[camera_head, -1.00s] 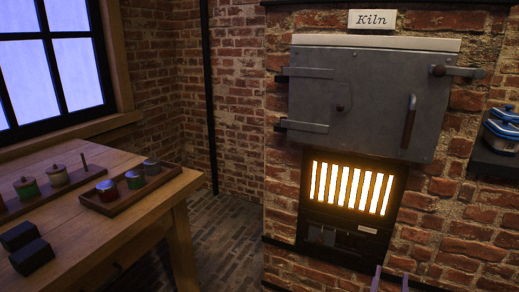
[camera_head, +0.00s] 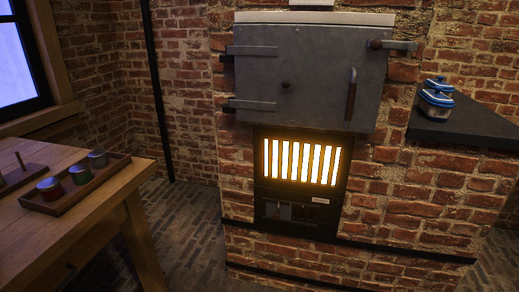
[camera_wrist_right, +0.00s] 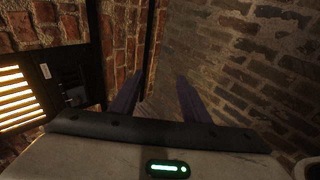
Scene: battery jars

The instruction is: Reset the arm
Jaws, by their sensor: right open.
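My right gripper (camera_wrist_right: 160,98) shows in the right wrist view with its two dark fingers spread apart and nothing between them. It faces the brick floor and the wall beside the kiln. Neither gripper shows in the head view now. The kiln (camera_head: 308,75) is in the middle of the head view, with its grey metal door shut. Its glowing grate (camera_head: 302,162) also shows at the left edge of the right wrist view (camera_wrist_right: 18,98).
A wooden table (camera_head: 95,215) at left holds a tray (camera_head: 68,203) with red, green and grey-lidded jars. A dark ledge (camera_head: 465,125) right of the kiln carries stacked blue-and-white containers (camera_head: 436,97). The brick floor (camera_head: 185,215) between table and kiln is clear.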

